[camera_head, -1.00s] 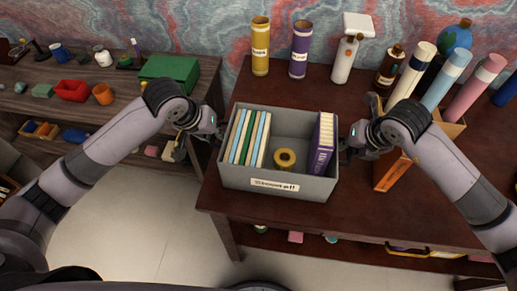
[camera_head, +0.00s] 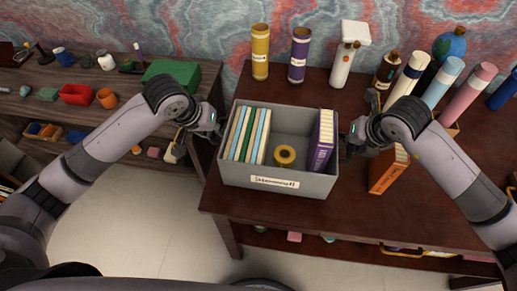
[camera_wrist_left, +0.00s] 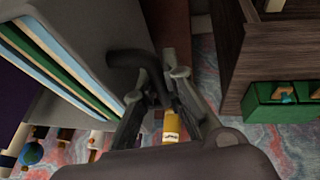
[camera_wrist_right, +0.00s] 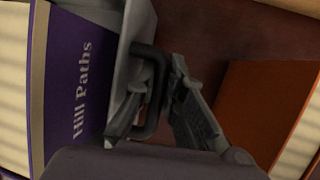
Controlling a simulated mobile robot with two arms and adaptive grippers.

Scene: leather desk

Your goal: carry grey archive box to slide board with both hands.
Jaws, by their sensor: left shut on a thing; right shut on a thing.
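The grey archive box (camera_head: 235,177) is level at the desk's left front corner, with a white label on its front. Several thin books (camera_head: 246,135), a purple book (camera_head: 322,140) and a yellow tape roll (camera_head: 285,155) are in it. My left gripper (camera_head: 218,132) is shut on the dark handle (camera_wrist_left: 130,58) on its left side. My right gripper (camera_head: 346,143) is shut on the right-side handle (camera_wrist_right: 153,115). Whether the box's underside touches the desk is hidden. I cannot identify the slide board in any view.
The dark red desk (camera_head: 300,222) carries an orange book (camera_head: 385,174) just right of the box. Yellow (camera_head: 260,52) and purple (camera_head: 299,54) tubes, a white bottle (camera_head: 344,65) and several rolled tubes stand behind. A side shelf (camera_head: 120,118) with small items stands left. Pale floor shows in front.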

